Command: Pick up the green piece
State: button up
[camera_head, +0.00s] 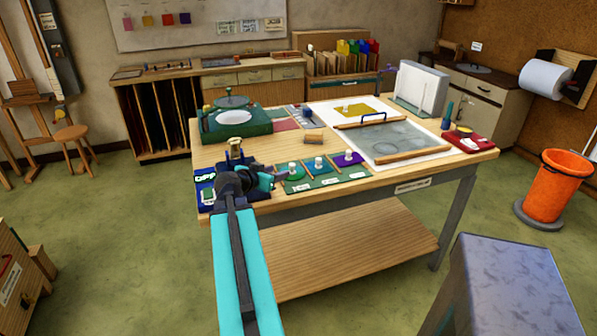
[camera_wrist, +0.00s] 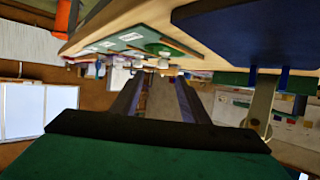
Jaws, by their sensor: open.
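A green piece (camera_head: 292,174) with a pale knob lies on the dark green mat (camera_head: 326,182) at the table's front edge, first from the left in a row with a darker piece (camera_head: 320,168) and a purple piece (camera_head: 350,161). My gripper (camera_head: 272,179) is just left of the green piece in the head view, open, with nothing seen between its fingers. In the wrist view the two fingers (camera_wrist: 160,76) point toward the row of knobs, and a green piece (camera_wrist: 158,48) shows on the mat beyond the fingertips. Whether anything touches is unclear.
A dark blue item (camera_head: 205,188) lies on the table left of my gripper. A green round-topped device (camera_head: 234,119) stands behind it.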

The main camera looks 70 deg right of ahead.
aim_at(290, 166)
jog(key=shift+w, duration=0.1)
dwell(0.3)
jog(key=shift+d+f, duration=0.25)
jog(key=shift+d, duration=0.35)
jog(key=shift+p+x, duration=1.25)
jog(key=shift+x, duration=2.35)
jog(key=shift+w+r+p+x, duration=0.1)
jog(key=shift+p+x, duration=0.5)
jog(key=shift+x, duration=0.15)
jog(key=shift+w+r+p+x, duration=0.15)
jog(key=shift+p+x, duration=0.4)
jog(key=shift+x, duration=0.2)
jog(key=shift+p+x, duration=0.35)
jog(key=shift+x, duration=0.9)
jog(key=shift+a, duration=0.1)
jog(key=shift+c, duration=0.5)
